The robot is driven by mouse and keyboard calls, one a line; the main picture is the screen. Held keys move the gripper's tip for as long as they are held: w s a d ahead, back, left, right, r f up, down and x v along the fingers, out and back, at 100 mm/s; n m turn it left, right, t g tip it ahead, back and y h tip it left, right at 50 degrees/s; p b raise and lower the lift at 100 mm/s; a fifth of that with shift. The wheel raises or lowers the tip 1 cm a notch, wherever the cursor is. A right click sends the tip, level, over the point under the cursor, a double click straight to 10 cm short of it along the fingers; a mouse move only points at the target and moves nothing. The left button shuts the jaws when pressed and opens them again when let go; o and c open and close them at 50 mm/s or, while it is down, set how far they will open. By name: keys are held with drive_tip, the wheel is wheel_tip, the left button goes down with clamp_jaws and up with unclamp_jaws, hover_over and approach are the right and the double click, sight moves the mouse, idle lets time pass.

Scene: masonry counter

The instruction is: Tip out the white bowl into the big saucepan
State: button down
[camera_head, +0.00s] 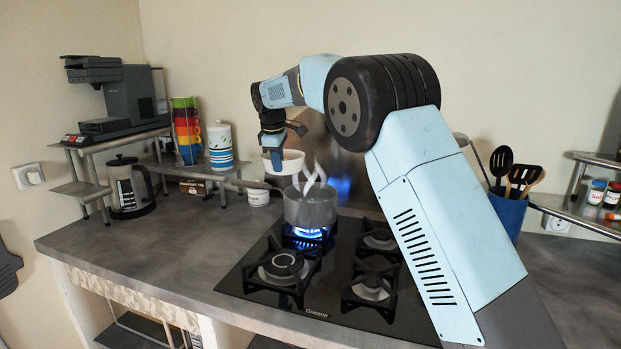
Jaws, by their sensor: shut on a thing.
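The white bowl (291,163) is held up by my gripper (277,160), which is shut on its left rim. The bowl is roughly level, and a tan-coloured content shows just inside its rim. It is above and slightly left of the big saucepan (311,209), apart from it. The saucepan is grey metal and sits on the back left burner, with a blue flame (308,233) under it and white wisps of steam rising from it. The inside of the saucepan is mostly hidden from this angle.
A small white pot (258,197) stands behind the saucepan on the left. The black gas hob (335,290) has other empty burners. The counter's left front is clear.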

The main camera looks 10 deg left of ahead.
sight(266, 165)
drive_tip(key=s+a+n, duration=0.1)
drive_tip(key=a+n, duration=0.1)
drive_tip(key=a, duration=0.4)
drive_tip(key=shift+s+a+n+y, duration=0.3)
drive_tip(key=shift+n+y, duration=0.1)
drive_tip(key=shift+d+f, duration=0.1)
drive_tip(key=shift+d, duration=0.05)
drive_tip(key=shift+d+f+y+p, duration=0.15)
drive_tip(key=shift+d+y, duration=0.6)
drive_tip(key=shift+y, duration=0.05)
drive_tip(key=shift+d+f+y+p, duration=0.15)
drive_tip(key=shift+d+y, duration=0.6)
drive_tip(key=shift+y, duration=0.05)
drive_tip(key=shift+d+f+m+y, duration=0.15)
drive_tip(key=shift+d+m+y, duration=0.15)
drive_tip(key=shift+d+y, duration=0.25)
drive_tip(key=shift+w+d+f+y+p, duration=0.1)
drive_tip(key=shift+d+f+y+p, duration=0.15)
drive_tip(key=shift+d+y+p, duration=0.35)
drive_tip(key=shift+d, duration=0.15)
drive_tip(key=shift+d+r+y, duration=0.1)
drive_tip(key=shift+d+y, duration=0.15)
drive_tip(key=shift+y, duration=0.1)
drive_tip(key=shift+d+r+y+p, duration=0.35)
drive_tip(key=shift+d+y+p, duration=0.2)
drive_tip(key=shift+d, duration=0.15)
